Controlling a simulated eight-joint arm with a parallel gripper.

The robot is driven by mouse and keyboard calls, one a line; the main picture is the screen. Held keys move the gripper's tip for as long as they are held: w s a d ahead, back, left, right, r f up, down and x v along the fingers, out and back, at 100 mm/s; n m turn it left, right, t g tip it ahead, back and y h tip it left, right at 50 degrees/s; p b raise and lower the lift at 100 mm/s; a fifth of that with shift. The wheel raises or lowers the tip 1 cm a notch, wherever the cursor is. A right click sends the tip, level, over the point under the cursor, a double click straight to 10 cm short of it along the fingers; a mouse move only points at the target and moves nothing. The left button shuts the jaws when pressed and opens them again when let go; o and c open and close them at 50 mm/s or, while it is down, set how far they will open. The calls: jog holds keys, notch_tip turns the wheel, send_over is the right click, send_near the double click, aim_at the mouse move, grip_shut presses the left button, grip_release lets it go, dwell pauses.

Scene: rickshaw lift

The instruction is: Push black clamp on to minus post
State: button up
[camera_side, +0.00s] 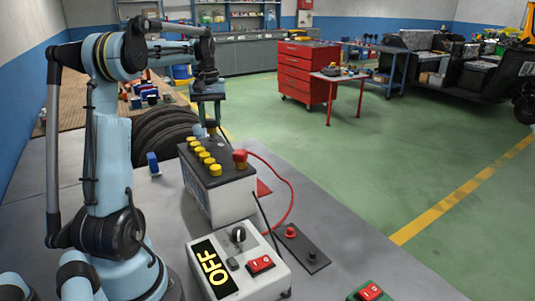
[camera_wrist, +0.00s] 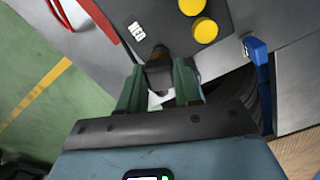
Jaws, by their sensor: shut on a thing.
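The battery (camera_side: 222,195) is a dark-topped box with several yellow caps. A red clamp (camera_side: 240,157) sits at its near right corner. My gripper (camera_side: 211,126) points down over the battery's far end. In the wrist view my gripper (camera_wrist: 159,85) has its two green fingers on either side of the black clamp (camera_wrist: 158,73), shut on it. The clamp is at the edge of the battery top (camera_wrist: 180,35), beside a white marking. The minus post cannot be told apart from the clamp, and how far down the clamp sits on it is hidden.
A control box (camera_side: 240,268) with an OFF display and red switch stands in front of the battery. Tyres (camera_side: 160,130) lie behind. A blue object (camera_side: 153,163) stands left of the battery.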

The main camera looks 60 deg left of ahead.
jog(key=shift+f, duration=0.85)
dwell(0.5)
jog(key=o, duration=1.3)
jog(key=shift+o, duration=0.2)
jog(key=shift+r, duration=3.55)
